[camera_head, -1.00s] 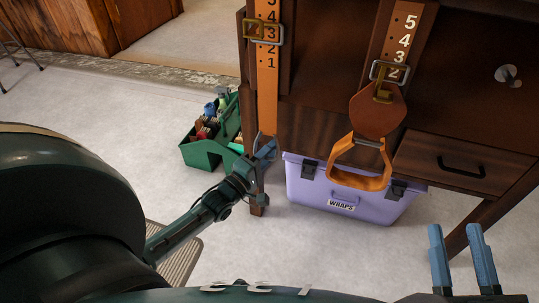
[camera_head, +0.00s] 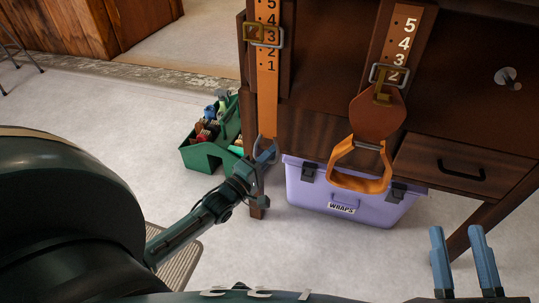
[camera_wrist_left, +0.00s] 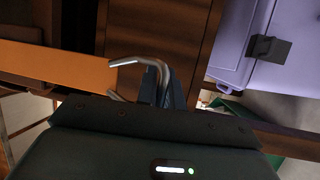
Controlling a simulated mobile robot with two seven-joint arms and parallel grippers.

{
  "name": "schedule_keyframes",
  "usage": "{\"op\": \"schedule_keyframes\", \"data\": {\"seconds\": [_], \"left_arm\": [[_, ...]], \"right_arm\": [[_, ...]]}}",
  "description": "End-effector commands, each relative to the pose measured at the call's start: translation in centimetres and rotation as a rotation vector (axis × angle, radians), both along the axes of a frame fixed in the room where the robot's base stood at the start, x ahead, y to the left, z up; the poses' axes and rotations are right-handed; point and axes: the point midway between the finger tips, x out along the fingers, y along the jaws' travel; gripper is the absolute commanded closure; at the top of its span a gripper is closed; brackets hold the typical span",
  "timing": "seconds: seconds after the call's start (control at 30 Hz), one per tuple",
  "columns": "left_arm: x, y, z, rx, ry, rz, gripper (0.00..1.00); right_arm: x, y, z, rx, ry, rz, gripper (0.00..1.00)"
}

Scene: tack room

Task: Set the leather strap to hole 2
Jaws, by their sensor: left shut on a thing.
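An orange leather strap (camera_head: 267,90) with printed numbers hangs down the left post in the head view. A metal buckle (camera_head: 268,36) crosses it beside the number 3. A bent metal hook shows at its lower end in the left wrist view (camera_wrist_left: 127,63), where the strap (camera_wrist_left: 55,66) lies at left. My left gripper (camera_head: 266,153) is shut on this hook, its fingers (camera_wrist_left: 158,86) partly hiding it. A second numbered strap (camera_head: 403,35) has its buckle (camera_head: 390,75) near the number 2 and carries an orange stirrup (camera_head: 360,178). My right gripper (camera_head: 462,240) is open and empty at lower right.
A lilac box marked WRAPS (camera_head: 335,193) stands on the floor under the dark wooden cabinet (camera_head: 315,135). A green tote (camera_head: 203,155) with several items stands left of the strap. A drawer (camera_head: 460,165) and a round knob (camera_head: 508,78) are at right. The floor at left is mostly clear.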

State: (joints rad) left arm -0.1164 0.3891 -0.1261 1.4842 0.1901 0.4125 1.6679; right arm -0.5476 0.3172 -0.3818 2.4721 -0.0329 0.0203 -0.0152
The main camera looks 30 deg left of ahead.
Motion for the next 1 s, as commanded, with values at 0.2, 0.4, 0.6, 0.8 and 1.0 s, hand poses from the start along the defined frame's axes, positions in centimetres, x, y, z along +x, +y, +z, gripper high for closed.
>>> {"op": "schedule_keyframes", "data": {"seconds": [0.2,0.4,0.6,0.8,1.0], "left_arm": [[0.0,0.0,0.5,0.000,-0.001,0.000,1.00],[0.0,0.0,2.8,-0.001,-0.005,-0.001,1.00],[0.0,0.0,3.3,0.000,-0.004,0.000,1.00],[0.0,0.0,3.1,0.001,-0.003,0.000,1.00],[0.0,0.0,3.1,0.001,-0.002,0.000,0.75]], "right_arm": [[0.0,0.0,0.4,-0.003,0.001,-0.001,0.64],[0.0,0.0,0.9,-0.038,0.030,-0.017,0.64],[-0.6,-0.2,-1.3,-0.058,0.097,-0.039,0.64],[-0.6,-0.3,-1.5,-0.057,0.100,-0.040,0.64],[-0.4,-0.3,-1.1,-0.055,0.088,-0.040,0.64]]}}
